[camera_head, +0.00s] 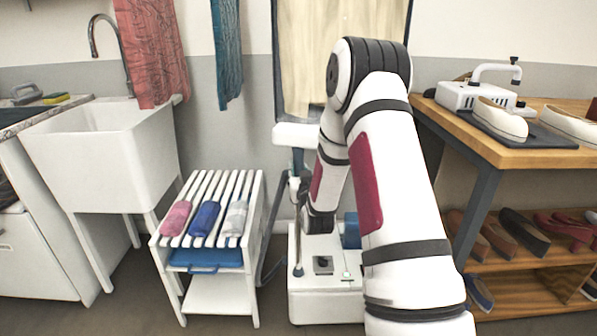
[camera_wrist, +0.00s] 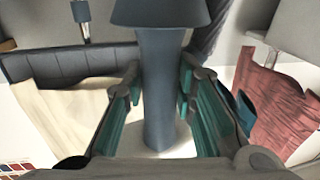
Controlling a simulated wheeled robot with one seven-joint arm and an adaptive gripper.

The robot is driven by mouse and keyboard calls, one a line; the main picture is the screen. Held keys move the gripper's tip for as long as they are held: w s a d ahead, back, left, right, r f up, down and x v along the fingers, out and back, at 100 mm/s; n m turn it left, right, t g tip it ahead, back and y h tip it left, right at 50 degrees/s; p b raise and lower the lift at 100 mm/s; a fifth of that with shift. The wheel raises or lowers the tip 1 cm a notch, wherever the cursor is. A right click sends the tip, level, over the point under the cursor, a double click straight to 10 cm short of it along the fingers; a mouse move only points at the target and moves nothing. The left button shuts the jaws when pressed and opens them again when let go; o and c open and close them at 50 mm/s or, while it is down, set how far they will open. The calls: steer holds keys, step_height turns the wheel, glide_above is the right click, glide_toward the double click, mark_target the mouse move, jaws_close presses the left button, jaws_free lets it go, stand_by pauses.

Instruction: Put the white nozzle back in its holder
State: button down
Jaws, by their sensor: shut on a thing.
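The nozzle has a blue-grey handle (camera_wrist: 162,90) that flares at one end. Its white head (camera_head: 297,134) shows left of my forearm in the head view, with part of the handle below it. My gripper (camera_wrist: 160,82) is shut on the handle, one finger on each side of it. In the head view my arm hides much of the gripper. A white steamer base (camera_head: 325,304) stands on the floor below, with a thin upright pole (camera_head: 298,245) at its left. I cannot make out the nozzle's holder clearly.
A white slatted stand (camera_head: 160,240) with rolled cloths is left of the base. A white sink (camera_head: 105,150) and hanging towels (camera_head: 150,50) are farther left. A pale curtain (camera_head: 305,60) hangs behind. A wooden bench (camera_head: 490,150) with shoes stands right.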

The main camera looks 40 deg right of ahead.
steer(key=shift+f+b, duration=0.5)
steer(key=shift+b, duration=0.1)
steer(key=c, duration=1.6)
jaws_free()
steer(key=shift+f, duration=0.1)
steer(key=b+v, duration=0.3)
steer(key=v, duration=0.8)
steer(key=shift+b, duration=0.3)
steer(key=shift+a, duration=0.1)
